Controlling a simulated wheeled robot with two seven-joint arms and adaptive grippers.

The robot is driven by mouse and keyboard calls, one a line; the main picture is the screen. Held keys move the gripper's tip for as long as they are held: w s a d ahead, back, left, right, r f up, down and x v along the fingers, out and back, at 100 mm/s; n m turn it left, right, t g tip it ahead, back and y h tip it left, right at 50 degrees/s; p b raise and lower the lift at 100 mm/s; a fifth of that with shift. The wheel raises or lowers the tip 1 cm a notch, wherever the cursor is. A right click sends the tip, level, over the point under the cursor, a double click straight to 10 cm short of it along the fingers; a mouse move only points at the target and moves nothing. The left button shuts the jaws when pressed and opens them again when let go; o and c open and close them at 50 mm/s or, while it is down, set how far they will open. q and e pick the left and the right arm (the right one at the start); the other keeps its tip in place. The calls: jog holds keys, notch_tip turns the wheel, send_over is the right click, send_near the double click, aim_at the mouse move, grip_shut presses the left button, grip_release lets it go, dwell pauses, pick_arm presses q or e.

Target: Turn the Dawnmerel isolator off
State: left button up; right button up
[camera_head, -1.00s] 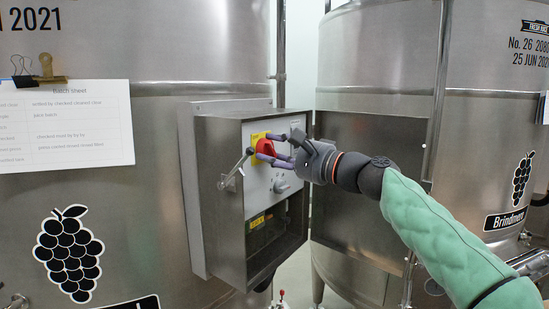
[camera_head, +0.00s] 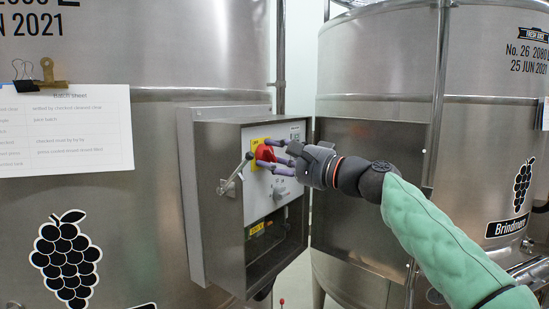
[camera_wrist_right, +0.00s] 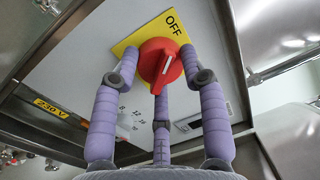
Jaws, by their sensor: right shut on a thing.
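The isolator is a red rotary knob (camera_head: 265,153) on a yellow plate (camera_head: 258,136), set in the grey panel of an open steel box on the left vat. Whether the line meets the OFF mark exactly, I cannot tell. My left gripper is not in view.
The box's steel side wall (camera_head: 215,210) stands left of the panel, with a latch lever (camera_head: 233,178) on its edge. The open door (camera_head: 350,170) is at the right, behind my arm. A smaller grey knob (camera_head: 280,188) sits below the red one.

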jog(key=shift+w+f, duration=0.1)
jog(key=shift+f, duration=0.05)
dwell(0.5)
jog(key=o, duration=1.2)
jog(key=shift+w, duration=0.1)
jog(key=shift+c, duration=0.2)
jog(key=shift+w, duration=0.1)
jog(key=shift+s, duration=0.2)
jog(key=v, duration=1.2)
jog(key=shift+w, duration=0.15)
